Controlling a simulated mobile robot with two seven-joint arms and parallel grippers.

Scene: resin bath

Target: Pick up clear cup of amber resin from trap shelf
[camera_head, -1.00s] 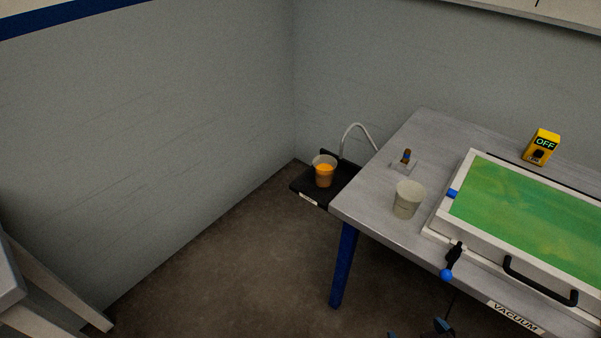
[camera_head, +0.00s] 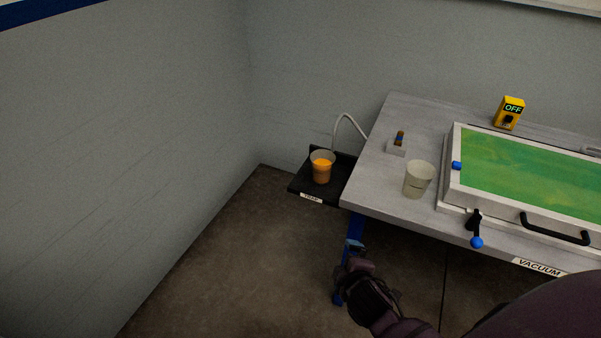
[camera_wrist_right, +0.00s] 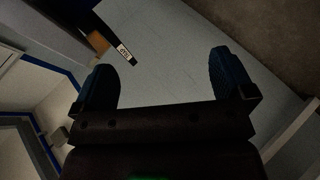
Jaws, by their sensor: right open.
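The clear cup of amber resin (camera_head: 321,168) stands upright on the black trap shelf (camera_head: 305,186), left of the grey table. My right gripper (camera_head: 352,252) is in front of the table's blue leg, below and slightly right of the shelf, apart from the cup. In the right wrist view its two dark blue fingers (camera_wrist_right: 165,80) are wide apart with nothing between them. The shelf's label (camera_wrist_right: 126,54) shows there at upper left; the cup is not clearly visible in that view. My left gripper is not in view.
A pale empty-looking cup (camera_head: 418,180) and a small block with a blue and brown piece (camera_head: 397,147) stand on the table (camera_head: 385,190). A framed green bed (camera_head: 530,170) with a black handle fills its right side. A yellow OFF box (camera_head: 509,113) stands behind. Floor before the shelf is clear.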

